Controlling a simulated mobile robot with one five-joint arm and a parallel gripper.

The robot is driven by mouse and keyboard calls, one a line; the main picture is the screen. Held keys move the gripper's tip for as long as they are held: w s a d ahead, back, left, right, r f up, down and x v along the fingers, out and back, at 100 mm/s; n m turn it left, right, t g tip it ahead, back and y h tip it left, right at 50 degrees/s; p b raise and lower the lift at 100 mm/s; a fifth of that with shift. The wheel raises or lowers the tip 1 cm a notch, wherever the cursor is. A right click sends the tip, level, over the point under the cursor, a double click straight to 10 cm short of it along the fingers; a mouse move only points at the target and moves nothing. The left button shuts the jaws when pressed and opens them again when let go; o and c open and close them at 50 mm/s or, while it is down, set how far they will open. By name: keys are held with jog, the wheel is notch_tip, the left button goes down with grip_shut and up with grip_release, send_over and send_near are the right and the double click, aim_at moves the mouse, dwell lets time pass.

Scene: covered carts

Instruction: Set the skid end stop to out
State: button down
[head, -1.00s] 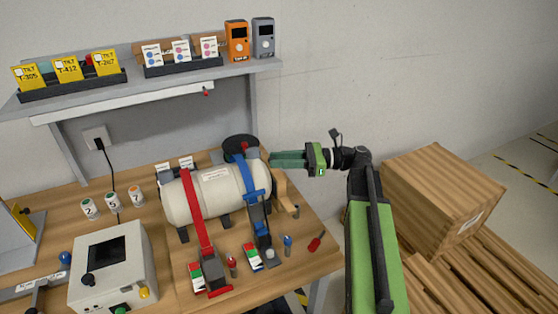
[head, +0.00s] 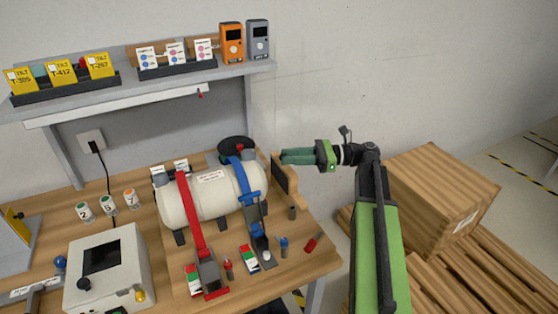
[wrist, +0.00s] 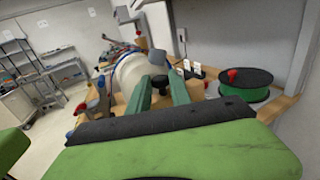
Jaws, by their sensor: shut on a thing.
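The skid end stop (head: 295,199) is a tan wooden upright with a dark face at the right end of the cream tank (head: 213,194). A gap shows between it and the tank. My gripper (head: 283,156) reaches in from the right at the top of the stop. In the wrist view, its two green fingers (wrist: 160,88) stand either side of a small dark knob (wrist: 160,81), which seems to belong to the stop. The gripper is shut on it. The fingers partly hide the stop's upper end in the head view.
A red strap (head: 192,215) and a blue strap (head: 245,180) cross the tank. A green reel with a red knob (wrist: 245,83) stands close right of the fingers in the wrist view. A shelf (head: 150,90) hangs above. A wooden crate (head: 440,190) stands at the right.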

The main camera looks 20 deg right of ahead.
jog(key=c, duration=1.6)
grip_release()
jog(key=shift+s+f, duration=0.15)
jog(key=shift+o, duration=0.5)
jog(key=s+d, duration=0.2)
jog(key=d, duration=0.9)
jog(key=shift+s+d, duration=0.15)
jog(key=shift+d, duration=0.15)
